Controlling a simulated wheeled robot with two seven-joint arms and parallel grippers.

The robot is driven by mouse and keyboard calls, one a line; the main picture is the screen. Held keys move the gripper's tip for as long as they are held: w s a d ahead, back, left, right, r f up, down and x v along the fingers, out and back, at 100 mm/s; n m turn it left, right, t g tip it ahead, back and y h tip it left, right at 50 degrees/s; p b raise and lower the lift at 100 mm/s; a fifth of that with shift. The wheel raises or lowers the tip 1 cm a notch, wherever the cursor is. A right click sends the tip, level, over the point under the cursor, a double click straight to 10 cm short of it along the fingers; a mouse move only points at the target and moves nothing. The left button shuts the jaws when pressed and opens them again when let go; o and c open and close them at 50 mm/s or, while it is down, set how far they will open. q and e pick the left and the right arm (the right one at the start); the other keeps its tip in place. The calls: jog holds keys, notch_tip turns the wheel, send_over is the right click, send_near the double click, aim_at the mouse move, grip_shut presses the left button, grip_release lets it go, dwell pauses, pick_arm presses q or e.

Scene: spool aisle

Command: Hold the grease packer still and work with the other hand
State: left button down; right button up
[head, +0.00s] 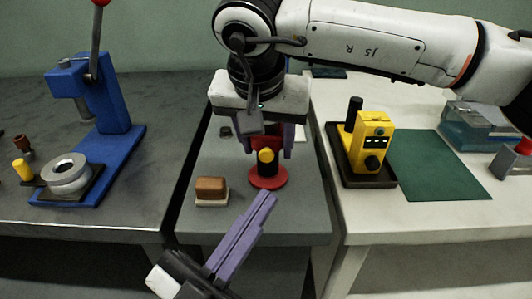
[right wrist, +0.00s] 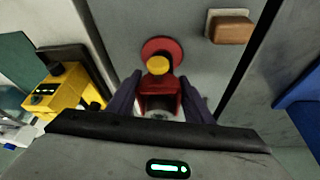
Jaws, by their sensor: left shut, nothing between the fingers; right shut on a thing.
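The grease packer (head: 267,180) appears to be the red piece with a round red base, a dark body and a yellow knob, standing upright on the grey middle table. It also shows in the right wrist view (right wrist: 161,84). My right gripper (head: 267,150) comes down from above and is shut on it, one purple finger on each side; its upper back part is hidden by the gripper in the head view. My left gripper (head: 268,197) is shut and empty, its purple fingers pointing up toward the packer from the front, just short of its base.
A brown block on a pale base (head: 211,190) sits left of the packer. A blue press (head: 105,110) with a metal ring (head: 67,173) stands on the left table. A yellow device (head: 371,143) on a dark tray and a green mat (head: 437,165) lie on the right table.

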aim_at(269, 157)
pick_arm(q)
jog(key=w, duration=0.7)
jog(key=shift+w, duration=0.5)
pick_arm(e)
jog(key=shift+s, duration=0.1)
dwell(1.8)
pick_arm(q)
jog(key=shift+w, duration=0.35)
pick_arm(e)
jog(key=shift+a, duration=0.1)
